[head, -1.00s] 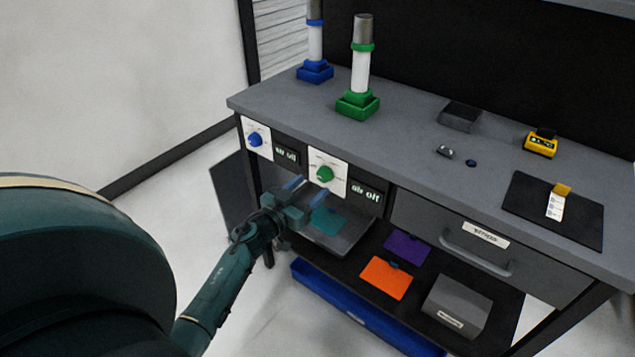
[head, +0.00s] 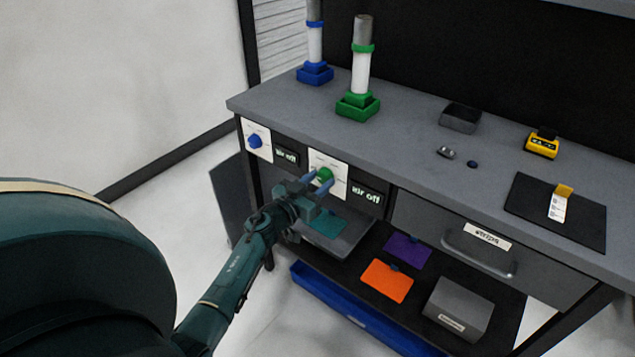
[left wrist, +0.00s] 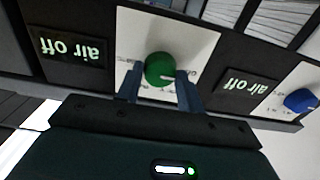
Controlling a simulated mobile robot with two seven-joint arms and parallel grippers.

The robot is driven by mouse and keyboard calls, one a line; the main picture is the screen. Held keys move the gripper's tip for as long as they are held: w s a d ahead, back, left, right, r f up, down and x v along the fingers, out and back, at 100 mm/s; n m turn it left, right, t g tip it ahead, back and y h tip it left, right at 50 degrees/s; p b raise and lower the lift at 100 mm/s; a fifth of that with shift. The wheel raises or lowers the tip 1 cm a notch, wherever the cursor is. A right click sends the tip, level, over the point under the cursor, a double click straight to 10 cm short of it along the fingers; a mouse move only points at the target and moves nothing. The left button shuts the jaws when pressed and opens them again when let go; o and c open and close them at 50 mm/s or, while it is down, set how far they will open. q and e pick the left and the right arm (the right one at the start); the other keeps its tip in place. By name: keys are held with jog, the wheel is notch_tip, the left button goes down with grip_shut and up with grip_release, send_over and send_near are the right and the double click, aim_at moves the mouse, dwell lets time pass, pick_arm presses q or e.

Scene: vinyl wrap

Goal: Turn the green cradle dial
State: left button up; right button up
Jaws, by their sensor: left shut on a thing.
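The green dial (head: 325,175) sits on a white plate (head: 341,188) on the bench's front face, below the green cradle (head: 358,105) that holds an upright white tube with a metal top. My left gripper (head: 321,179) is at the dial, with its fingers on either side of it. In the left wrist view the green dial (left wrist: 160,70) shows a white pointer mark and lies between the fingertips (left wrist: 161,84); the gripper is shut on it. The display beside it (head: 366,194) reads "air off". My right gripper is not in view.
A blue dial (head: 254,140) with its own "air off" display is to the left, under a blue cradle (head: 315,73). A drawer with a handle (head: 478,255) is to the right. Below are an open shelf with coloured sheets and a blue bin (head: 350,312).

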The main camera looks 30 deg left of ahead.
pick_arm(q)
jog(key=c, duration=0.3)
